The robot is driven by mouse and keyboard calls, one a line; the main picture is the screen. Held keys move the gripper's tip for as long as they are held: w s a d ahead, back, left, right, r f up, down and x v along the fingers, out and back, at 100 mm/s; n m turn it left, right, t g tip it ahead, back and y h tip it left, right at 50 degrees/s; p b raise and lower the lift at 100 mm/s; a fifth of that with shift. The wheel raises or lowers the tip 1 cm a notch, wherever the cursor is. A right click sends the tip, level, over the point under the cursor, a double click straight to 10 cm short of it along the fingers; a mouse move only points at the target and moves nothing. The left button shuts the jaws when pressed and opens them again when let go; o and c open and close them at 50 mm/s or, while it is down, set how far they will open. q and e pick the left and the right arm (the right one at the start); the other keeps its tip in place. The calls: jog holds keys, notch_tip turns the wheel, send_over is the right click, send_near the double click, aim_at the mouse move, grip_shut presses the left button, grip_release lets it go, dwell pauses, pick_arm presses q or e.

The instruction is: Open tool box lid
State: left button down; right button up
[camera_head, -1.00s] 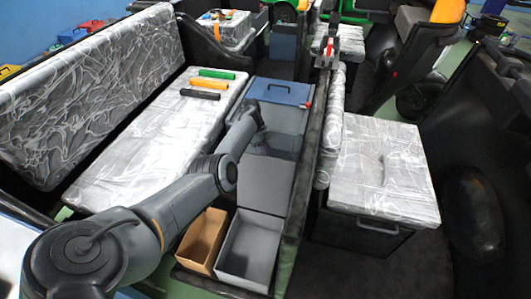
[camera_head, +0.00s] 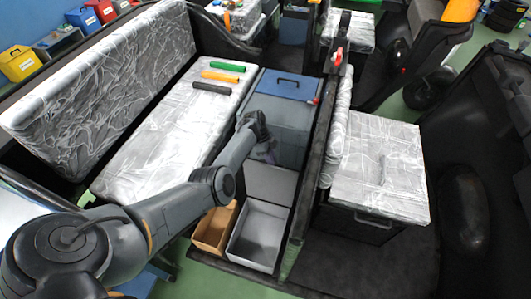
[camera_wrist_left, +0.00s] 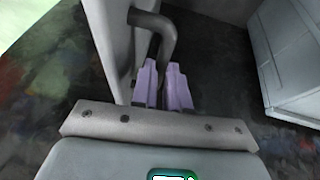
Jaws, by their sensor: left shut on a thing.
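The tool box (camera_head: 289,116) is a grey box with a blue lid (camera_head: 285,82) and a dark handle on top. The lid looks closed. My left arm reaches over the bench, and my left gripper (camera_head: 268,152) is low at the near side of this box. In the left wrist view its lilac fingers (camera_wrist_left: 164,88) are shut on a dark grey bent handle (camera_wrist_left: 160,25) in front of a pale panel. Which part this handle belongs to is hidden by my arm in the head view. My right gripper is out of view.
A brown open box (camera_head: 214,230) and a grey open box (camera_head: 258,236) stand nearer me. A plastic-wrapped bench (camera_head: 165,130) lies left, with several coloured bars on it. A wrapped seat (camera_head: 380,170) on a dark box stands right, behind a dark divider.

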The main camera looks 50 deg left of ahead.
pick_arm(q)
jog(key=c, duration=1.4)
grip_release()
jog(key=p+v, duration=0.3)
jog(key=v, duration=0.7)
jog(key=shift+r, duration=0.3)
jog(key=shift+s+a, duration=0.1)
jog(key=shift+a, duration=0.05)
